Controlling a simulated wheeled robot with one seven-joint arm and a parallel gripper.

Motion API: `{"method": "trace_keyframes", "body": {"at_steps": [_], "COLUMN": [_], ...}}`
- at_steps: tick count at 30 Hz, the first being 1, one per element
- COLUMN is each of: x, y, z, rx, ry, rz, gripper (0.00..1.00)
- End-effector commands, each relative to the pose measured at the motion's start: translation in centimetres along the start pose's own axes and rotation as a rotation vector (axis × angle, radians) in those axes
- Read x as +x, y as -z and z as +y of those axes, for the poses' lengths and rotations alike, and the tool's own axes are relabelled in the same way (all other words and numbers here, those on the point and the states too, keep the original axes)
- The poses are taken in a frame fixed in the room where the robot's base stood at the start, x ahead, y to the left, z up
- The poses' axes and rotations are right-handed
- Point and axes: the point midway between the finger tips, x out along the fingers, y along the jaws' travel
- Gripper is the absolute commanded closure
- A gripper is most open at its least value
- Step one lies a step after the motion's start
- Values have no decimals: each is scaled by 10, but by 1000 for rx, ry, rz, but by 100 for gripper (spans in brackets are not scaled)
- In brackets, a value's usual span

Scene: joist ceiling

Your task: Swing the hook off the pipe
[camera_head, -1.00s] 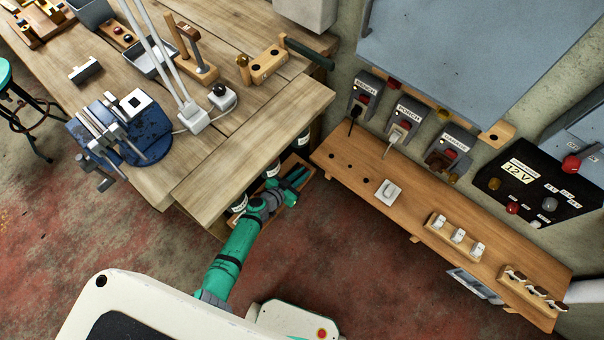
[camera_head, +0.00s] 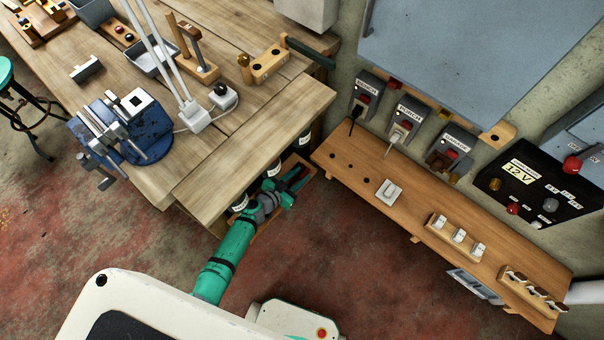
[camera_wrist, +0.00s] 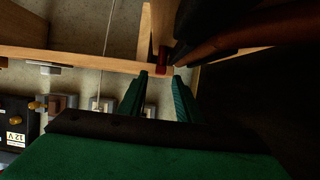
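My gripper (camera_head: 297,177) reaches in beside the end of the workbench, over a low wooden shelf or tray. In the wrist view my gripper (camera_wrist: 162,78) shows two green fingers apart, with nothing clearly held between them. Just beyond the fingertips is a small red piece (camera_wrist: 162,60) next to a wooden edge. A rusty brown pipe-like bar (camera_wrist: 245,35) runs across the upper right of the wrist view, with dark shapes at its left end. I cannot tell whether one of these is the hook. The head view shows no clear hook or pipe.
The workbench (camera_head: 250,145) stands to the left, with a blue vise (camera_head: 130,130) on it. A wooden shelf (camera_head: 350,170) with switches runs along the wall to the right. Jars (camera_head: 271,170) stand under the bench end. Red floor is open below.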

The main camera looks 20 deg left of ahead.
Motion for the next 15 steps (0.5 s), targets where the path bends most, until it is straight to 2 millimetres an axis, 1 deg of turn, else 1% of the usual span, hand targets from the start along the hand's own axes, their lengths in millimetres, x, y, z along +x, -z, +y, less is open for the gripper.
{"method": "trace_keyframes", "body": {"at_steps": [1,3,9,12,15], "x": [-10,-23,-59,-73,-82], "y": [-1,-1,-1,-1,-1], "z": [-2,-3,-2,-1,0], "rx": [0,3,0,0,0], "ry": [3,4,3,2,0], "rz": [-1,-2,-2,-2,-2], "gripper": [69,69,69,69,69]}}
